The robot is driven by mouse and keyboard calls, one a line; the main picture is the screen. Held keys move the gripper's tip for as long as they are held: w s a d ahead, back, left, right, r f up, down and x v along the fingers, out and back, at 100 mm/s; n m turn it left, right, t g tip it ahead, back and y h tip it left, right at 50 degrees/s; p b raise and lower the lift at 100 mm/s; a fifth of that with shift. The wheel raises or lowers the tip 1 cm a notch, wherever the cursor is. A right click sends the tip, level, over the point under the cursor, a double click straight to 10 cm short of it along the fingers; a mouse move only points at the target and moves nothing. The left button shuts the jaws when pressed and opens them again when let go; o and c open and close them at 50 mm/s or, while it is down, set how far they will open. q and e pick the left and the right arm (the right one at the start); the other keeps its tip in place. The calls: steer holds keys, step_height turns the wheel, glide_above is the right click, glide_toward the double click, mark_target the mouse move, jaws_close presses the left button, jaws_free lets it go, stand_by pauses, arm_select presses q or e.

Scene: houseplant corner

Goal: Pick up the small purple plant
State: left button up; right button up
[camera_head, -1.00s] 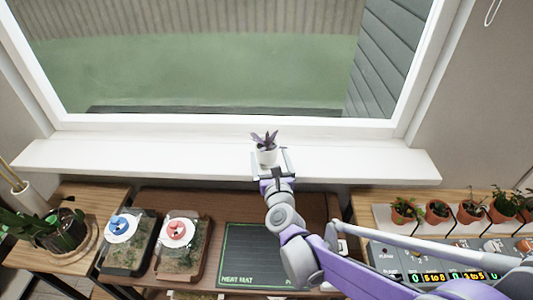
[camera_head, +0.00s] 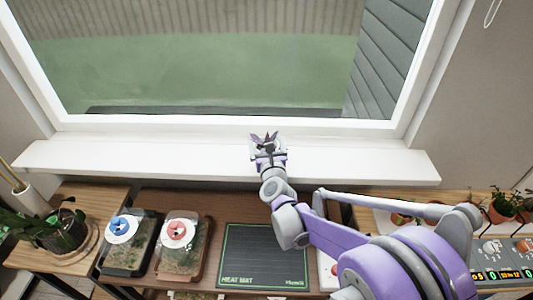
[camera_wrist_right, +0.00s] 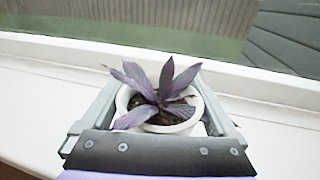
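The small purple plant (camera_head: 264,138) has pointed purple leaves. It stands upright on the white windowsill, and in the head view its pot is mostly hidden behind my gripper. In the right wrist view the purple plant (camera_wrist_right: 157,92) shows in its round white pot (camera_wrist_right: 124,101). My right gripper (camera_head: 268,152) reaches over the sill at the plant. In the wrist view the right gripper's fingers (camera_wrist_right: 158,105) stand apart, one on each side of the pot, close to its rim. Firm contact does not show. My left gripper is not in view.
The windowsill (camera_head: 150,155) is bare on both sides of the plant. Below are a heat mat (camera_head: 265,255), two lidded terrariums (camera_head: 125,245) (camera_head: 180,245) and a larger potted plant (camera_head: 62,235) at left. Small terracotta pots (camera_head: 503,206) stand at right, partly behind my arm.

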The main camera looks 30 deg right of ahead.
steer(key=c, duration=1)
